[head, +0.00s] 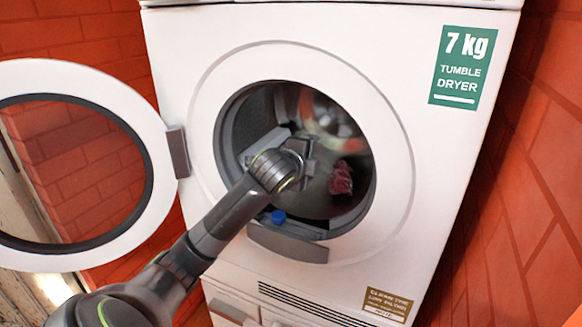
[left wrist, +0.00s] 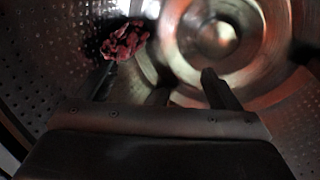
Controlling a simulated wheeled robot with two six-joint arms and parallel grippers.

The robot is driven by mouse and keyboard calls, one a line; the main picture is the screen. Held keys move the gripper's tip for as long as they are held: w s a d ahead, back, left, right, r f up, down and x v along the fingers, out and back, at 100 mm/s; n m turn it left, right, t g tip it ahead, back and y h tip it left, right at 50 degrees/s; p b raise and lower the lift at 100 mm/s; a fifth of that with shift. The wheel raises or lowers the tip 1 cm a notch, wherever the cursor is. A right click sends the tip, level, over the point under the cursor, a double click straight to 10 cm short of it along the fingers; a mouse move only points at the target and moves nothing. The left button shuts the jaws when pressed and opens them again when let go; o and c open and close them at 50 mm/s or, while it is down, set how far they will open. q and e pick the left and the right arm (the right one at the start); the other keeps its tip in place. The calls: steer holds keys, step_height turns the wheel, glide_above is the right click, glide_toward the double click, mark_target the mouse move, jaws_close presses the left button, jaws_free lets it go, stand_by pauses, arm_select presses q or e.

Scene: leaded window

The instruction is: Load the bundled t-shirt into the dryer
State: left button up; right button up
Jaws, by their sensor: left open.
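The white tumble dryer (head: 420,60) stands ahead with its round door (head: 150,95) swung open to the left. A crumpled dark red bundled t-shirt (head: 341,178) lies inside the drum, right of my left gripper in the head view. It also shows in the left wrist view (left wrist: 125,41), at the upper left beyond one finger. My left gripper (head: 304,158) reaches through the dryer opening into the drum. Its fingers (left wrist: 160,78) are apart with nothing seen between them, and the t-shirt appears clear of them. My right gripper is not in view.
A blue cap-like object (head: 278,216) sits at the lower lip, near my arm. Red brick walls (head: 545,150) flank the dryer. The drum's metal back (left wrist: 250,62) faces the gripper.

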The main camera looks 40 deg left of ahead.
arm_select(q)
steer(key=b+v, duration=0.8)
steer(key=v, duration=0.7)
steer(key=shift+s, duration=0.25)
steer(key=shift+d, duration=0.1)
